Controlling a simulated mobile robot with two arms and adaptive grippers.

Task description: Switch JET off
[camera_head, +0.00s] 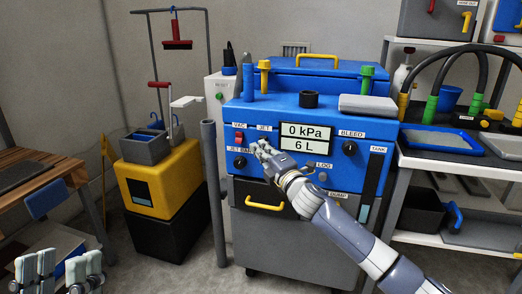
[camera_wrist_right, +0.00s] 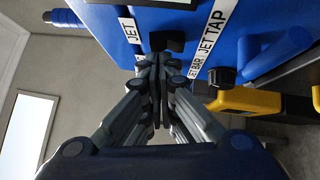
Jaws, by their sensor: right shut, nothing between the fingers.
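The blue machine (camera_head: 215,135) carries a JET label (camera_head: 264,128) on its front, right of the VAC label (camera_head: 239,126). My right gripper (camera_head: 262,148) is shut and empty just below the JET label, hiding the control there in the head view. In the right wrist view, the shut fingertips (camera_wrist_right: 158,62) are at or just short of a small black control (camera_wrist_right: 167,41) beside the JET label. I cannot tell whether they touch it or how it is set. My left gripper (camera_head: 64,272) is open and empty at the lower left, far from the machine.
A red switch (camera_head: 238,136) sits under VAC, and a black knob (camera_head: 240,162) under JET BAR. The display (camera_head: 301,137) reads 0 kPa and 6 L. A yellow drawer handle (camera_head: 265,206) juts out below. A grey upright post (camera_head: 212,190) stands left of the machine.

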